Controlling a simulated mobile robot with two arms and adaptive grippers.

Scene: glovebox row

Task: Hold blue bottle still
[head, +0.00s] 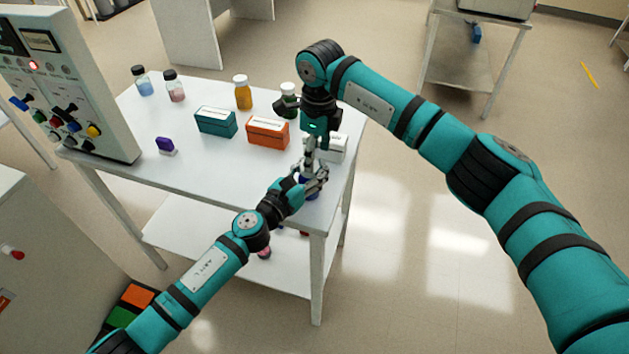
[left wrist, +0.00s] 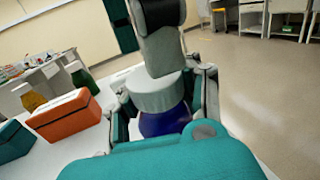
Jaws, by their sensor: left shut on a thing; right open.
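The blue bottle (head: 309,191) stands near the table's front right corner, mostly hidden by my grippers in the head view. In the left wrist view its dark blue body (left wrist: 165,122) shows below a wide white cap (left wrist: 155,93). My left gripper (head: 316,179) is shut on the bottle, with a finger on each side of it. My right gripper (head: 311,160) is open and points down right above the bottle. In the left wrist view a grey part of it reaches down to the cap; whether it touches the cap I cannot tell.
A teal box (head: 216,122), an orange box (head: 267,133) and a white box (head: 335,148) stand behind. Several bottles, including an orange one (head: 243,95), line the back. A control panel (head: 75,90) stands left, near a small purple item (head: 165,144). The front left tabletop is clear.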

